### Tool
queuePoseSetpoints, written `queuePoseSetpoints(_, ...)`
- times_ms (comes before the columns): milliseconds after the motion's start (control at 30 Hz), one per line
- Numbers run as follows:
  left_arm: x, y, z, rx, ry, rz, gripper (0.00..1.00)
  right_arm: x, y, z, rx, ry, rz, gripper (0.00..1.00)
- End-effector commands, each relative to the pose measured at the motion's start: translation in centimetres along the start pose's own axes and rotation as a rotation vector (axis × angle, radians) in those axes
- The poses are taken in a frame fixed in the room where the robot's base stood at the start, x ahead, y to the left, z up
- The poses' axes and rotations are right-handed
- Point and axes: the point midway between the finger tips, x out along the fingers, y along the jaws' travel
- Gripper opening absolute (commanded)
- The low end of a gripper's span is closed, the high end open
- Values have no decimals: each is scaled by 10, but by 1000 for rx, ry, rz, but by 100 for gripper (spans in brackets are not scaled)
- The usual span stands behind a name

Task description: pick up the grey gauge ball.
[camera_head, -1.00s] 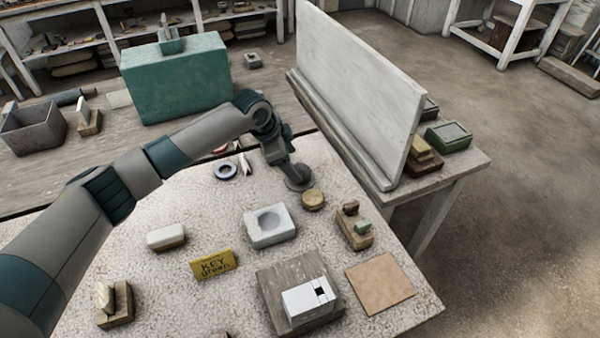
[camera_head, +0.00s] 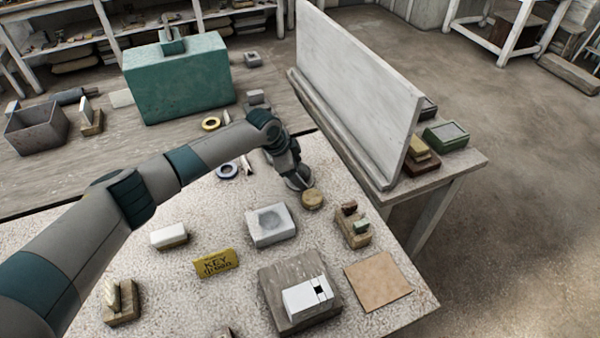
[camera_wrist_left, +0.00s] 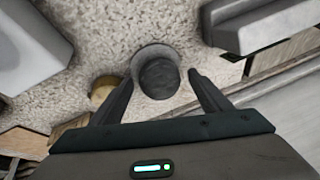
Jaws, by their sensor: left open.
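The grey gauge ball (camera_wrist_left: 159,76) shows in the left wrist view as a dark grey round thing on a paler round base (camera_wrist_left: 152,52). My left gripper (camera_wrist_left: 161,80) is open, with one finger on each side of the ball in that view and a visible gap on the right. I cannot tell how far the fingertips reach down beside it. In the head view my left gripper (camera_head: 297,180) is at the far end of the speckled table top, and its hand mostly hides the ball. My right gripper is not in view.
A round tan block (camera_head: 312,198) stands close beside the gripper. A white block with a hollow (camera_head: 270,224) is nearer. A tall pale board (camera_head: 360,90) rises to the right.

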Motion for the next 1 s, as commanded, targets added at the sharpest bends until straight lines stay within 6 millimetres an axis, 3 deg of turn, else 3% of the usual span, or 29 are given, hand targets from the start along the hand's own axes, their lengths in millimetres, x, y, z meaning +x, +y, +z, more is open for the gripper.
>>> queuePoseSetpoints(67,0,0,0,0,0,0,68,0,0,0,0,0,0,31)
queuePoseSetpoints(200,0,0,0,0,0,0,35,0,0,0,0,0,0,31)
queuePoseSetpoints(300,-1,-1,-1,0,2,-1,15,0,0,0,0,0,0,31)
queuePoseSetpoints(667,-4,-2,-2,1,2,-2,15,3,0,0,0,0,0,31)
queuePoseSetpoints(1000,-38,-5,-20,5,4,-2,15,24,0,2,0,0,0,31)
